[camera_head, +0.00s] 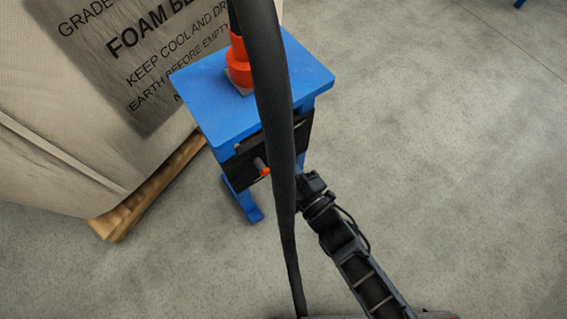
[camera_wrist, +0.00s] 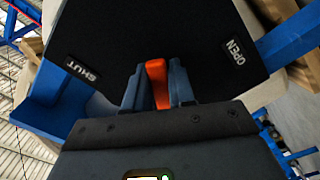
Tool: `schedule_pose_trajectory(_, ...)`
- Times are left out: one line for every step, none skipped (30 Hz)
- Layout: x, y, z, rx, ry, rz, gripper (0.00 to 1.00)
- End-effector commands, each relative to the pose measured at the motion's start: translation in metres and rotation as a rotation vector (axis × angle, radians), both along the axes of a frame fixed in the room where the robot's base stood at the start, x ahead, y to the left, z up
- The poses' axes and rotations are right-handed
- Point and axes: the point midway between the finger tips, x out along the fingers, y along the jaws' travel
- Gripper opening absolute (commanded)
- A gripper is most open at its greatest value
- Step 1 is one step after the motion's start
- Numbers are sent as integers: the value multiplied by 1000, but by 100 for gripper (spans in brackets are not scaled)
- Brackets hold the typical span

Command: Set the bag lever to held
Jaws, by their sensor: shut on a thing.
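The orange lever (camera_wrist: 157,82) stands in the middle of a black panel (camera_wrist: 150,30) in the wrist view, between the labels SHUT (camera_wrist: 83,68) and OPEN (camera_wrist: 234,52). I see no label reading held. My gripper (camera_wrist: 157,92) is shut on the lever, one finger on each side. In the head view a bit of orange, likely the lever (camera_head: 265,172), shows at the front of the blue stand (camera_head: 250,95). A dark hose or arm link crosses in front there and hides most of the fingers and part of the panel.
A large printed bag (camera_head: 100,110) on a wooden pallet (camera_head: 150,190) stands close on the left. An orange fitting (camera_head: 238,65) sits on top of the blue stand. The concrete floor (camera_head: 450,130) to the right is clear.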

Motion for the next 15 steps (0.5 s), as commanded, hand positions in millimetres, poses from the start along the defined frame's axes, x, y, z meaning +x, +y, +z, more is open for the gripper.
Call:
schedule_pose_trajectory(0,0,0,-1,0,1,0)
schedule_pose_trajectory(0,0,0,-3,-1,1,0)
schedule_pose_trajectory(0,0,0,-5,-3,1,0)
schedule_pose_trajectory(0,0,0,-9,-6,0,0)
schedule_pose_trajectory(0,-1,1,-13,-9,0,0)
schedule_pose_trajectory(0,-1,1,-22,-15,0,0)
schedule_pose_trajectory(0,-1,2,-30,-20,0,0)
schedule_pose_trajectory(1,-2,2,-39,-26,0,0)
schedule_pose_trajectory(1,-2,3,-53,-36,-1,0)
schedule_pose_trajectory(1,-3,4,-65,-45,-1,0)
schedule_pose_trajectory(1,-3,5,-80,-54,0,0)
schedule_pose_trajectory(2,-4,6,-100,-68,-1,0)
schedule_pose_trajectory(2,-5,7,-117,-79,-1,0)
schedule_pose_trajectory(2,-5,8,-134,-91,-1,0)
schedule_pose_trajectory(3,-5,10,-159,-108,-1,0)
